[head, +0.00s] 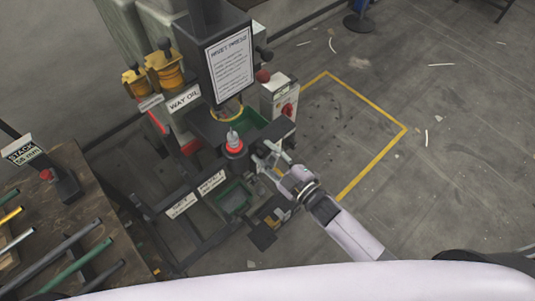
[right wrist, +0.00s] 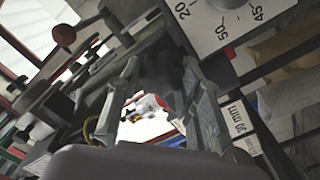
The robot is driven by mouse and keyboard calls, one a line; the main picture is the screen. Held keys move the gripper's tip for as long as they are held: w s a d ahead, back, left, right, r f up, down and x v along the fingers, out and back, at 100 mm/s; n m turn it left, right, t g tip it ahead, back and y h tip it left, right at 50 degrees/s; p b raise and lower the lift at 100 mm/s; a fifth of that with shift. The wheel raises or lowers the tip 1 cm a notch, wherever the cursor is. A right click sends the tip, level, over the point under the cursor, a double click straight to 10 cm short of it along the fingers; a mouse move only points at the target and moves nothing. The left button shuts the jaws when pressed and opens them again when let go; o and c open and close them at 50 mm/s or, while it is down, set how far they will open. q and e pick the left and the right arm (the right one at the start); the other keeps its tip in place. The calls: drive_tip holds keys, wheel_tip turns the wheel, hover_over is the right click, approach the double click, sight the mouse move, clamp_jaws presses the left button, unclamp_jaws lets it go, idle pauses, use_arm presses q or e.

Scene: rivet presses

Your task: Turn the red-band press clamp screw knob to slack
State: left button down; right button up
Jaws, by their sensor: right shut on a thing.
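The rivet press (head: 232,65) stands at the centre of the head view, with a white sign on its dark head. A red band (head: 234,152) rings a post on its lower part. My right gripper (head: 268,160) is at the press's right side, just right of the red band. In the right wrist view its two fingers (right wrist: 162,100) are closed on a dark knob (right wrist: 165,70), which I take as the clamp screw knob. The knob is largely hidden by the gripper in the head view. My left gripper is not in view.
A white box with a red switch (head: 287,110) stands right of the press. Yellow-topped oilers (head: 165,70) are behind left. A bench (head: 75,235) with several rods is at left. A dial plate (right wrist: 225,20) is close above my gripper.

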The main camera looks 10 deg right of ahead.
drive_tip(key=n+b, duration=0.1)
drive_tip(key=n, duration=0.3)
drive_tip(key=shift+f+n, duration=0.1)
drive_tip(key=shift+n, duration=0.2)
drive_tip(key=n+b, duration=0.2)
drive_tip(key=n, duration=0.1)
drive_tip(key=shift+f+n, duration=0.1)
drive_tip(key=shift+n, duration=0.2)
drive_tip(key=n+b, duration=0.2)
drive_tip(key=n, duration=0.3)
drive_tip(key=shift+n+b, duration=0.95)
drive_tip(key=shift+n, duration=0.75)
drive_tip(key=o, duration=1.2)
drive_tip(key=shift+c, duration=0.2)
